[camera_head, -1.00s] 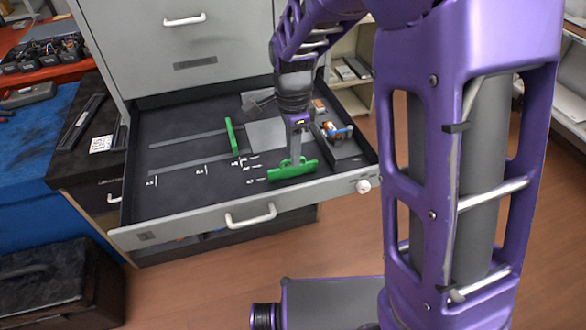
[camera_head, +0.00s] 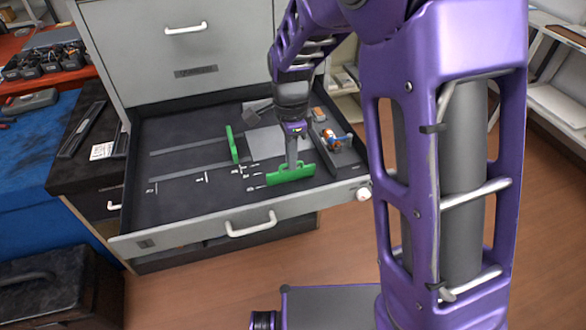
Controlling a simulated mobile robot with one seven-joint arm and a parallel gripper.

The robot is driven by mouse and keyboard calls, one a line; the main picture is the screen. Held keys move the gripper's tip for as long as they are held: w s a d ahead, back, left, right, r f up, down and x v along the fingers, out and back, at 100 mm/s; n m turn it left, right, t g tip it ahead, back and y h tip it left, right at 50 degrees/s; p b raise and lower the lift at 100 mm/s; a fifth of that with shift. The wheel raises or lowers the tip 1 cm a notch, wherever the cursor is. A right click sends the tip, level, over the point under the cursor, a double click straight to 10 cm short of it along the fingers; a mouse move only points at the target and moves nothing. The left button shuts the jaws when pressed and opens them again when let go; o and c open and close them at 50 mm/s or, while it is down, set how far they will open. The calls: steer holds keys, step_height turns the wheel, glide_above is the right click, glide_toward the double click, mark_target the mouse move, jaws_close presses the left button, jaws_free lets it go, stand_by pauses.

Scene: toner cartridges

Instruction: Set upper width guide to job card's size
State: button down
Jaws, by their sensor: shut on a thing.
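The open drawer (camera_head: 190,230) holds two green width guides. The lower green guide (camera_head: 291,174) stands near the front, at the right end of the row of white size marks (camera_head: 247,178). My gripper (camera_head: 292,164) is down at this guide's middle and shut on it. The other green guide (camera_head: 232,145) stands upright further back and to the left, apart from my gripper. A white card with print (camera_head: 103,151) lies on the dark surface left of the drawer; its text is too small to read.
A side compartment (camera_head: 345,160) at the drawer's right holds small orange and blue items. A grey plate (camera_head: 265,141) lies behind my gripper. A white knob (camera_head: 363,194) sticks out at the drawer's right front corner. The drawer's left part is clear.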

steer(key=shift+w+a+r+p, duration=0.1)
steer(key=shift+w+a+p, duration=0.3)
steer(key=shift+w, duration=0.75)
steer(key=shift+w+a+f+p, duration=0.1)
steer(key=shift+w+a+p, duration=0.25)
steer(key=shift+w, duration=0.85)
steer(key=shift+w+a+r+p, duration=0.1)
steer(key=shift+w+a+p, duration=0.25)
steer(key=shift+w, duration=0.8)
steer(key=c, duration=1.1)
jaws_free()
steer(key=shift+s+d, duration=0.1)
step_height(320, 180, up, 7)
steer(key=p, duration=0.5)
steer(key=shift+p, duration=0.3)
